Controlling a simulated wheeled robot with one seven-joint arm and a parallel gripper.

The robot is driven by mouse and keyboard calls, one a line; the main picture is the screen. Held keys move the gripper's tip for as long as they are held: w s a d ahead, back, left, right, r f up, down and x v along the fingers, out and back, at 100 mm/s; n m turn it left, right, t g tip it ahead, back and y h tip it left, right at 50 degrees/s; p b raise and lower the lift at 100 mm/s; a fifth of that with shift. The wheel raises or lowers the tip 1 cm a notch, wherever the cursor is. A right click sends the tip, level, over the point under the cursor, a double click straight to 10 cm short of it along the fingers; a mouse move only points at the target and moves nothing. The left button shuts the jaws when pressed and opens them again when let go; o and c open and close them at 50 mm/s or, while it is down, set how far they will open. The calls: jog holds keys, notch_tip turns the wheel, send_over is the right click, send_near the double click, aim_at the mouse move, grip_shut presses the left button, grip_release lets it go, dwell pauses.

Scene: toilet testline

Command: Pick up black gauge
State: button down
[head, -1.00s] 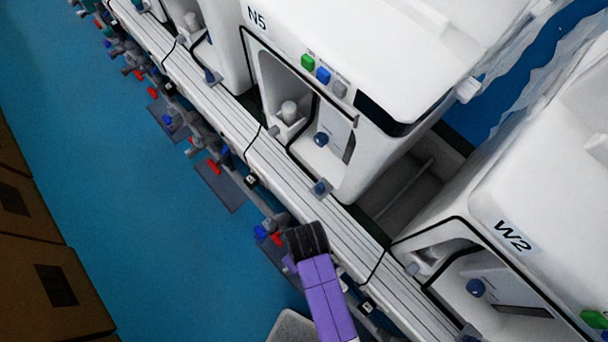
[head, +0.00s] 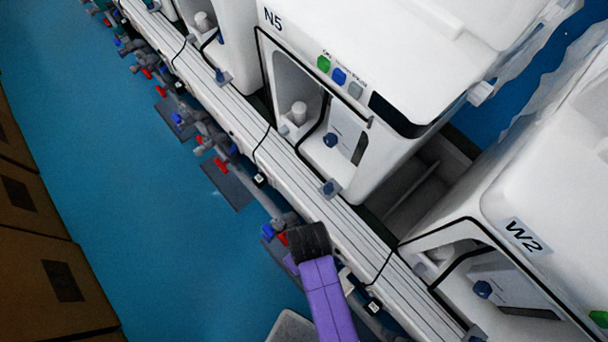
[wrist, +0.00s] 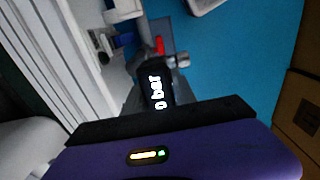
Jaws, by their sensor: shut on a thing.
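The black gauge (wrist: 157,86) shows in the wrist view, with a lit readout that looks like "0 bar". It stands just beyond the black edge of my gripper (wrist: 160,112), next to grey pipe fittings. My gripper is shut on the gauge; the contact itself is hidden. In the head view my purple and black gripper (head: 309,240) is at the front of the white rail. The gauge cannot be made out there.
A white rail (head: 270,160) runs diagonally past white machines marked N5 (head: 350,70) and W2 (head: 540,190). Pipe fittings with a red valve handle (head: 221,165) line its front. Blue floor (head: 130,190) is open to the left, with brown boxes (head: 50,270) beyond.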

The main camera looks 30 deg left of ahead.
notch_tip(320, 180, up, 24)
jog(key=p, duration=0.9)
dwell(0.8)
jog(key=shift+d+r, duration=0.1)
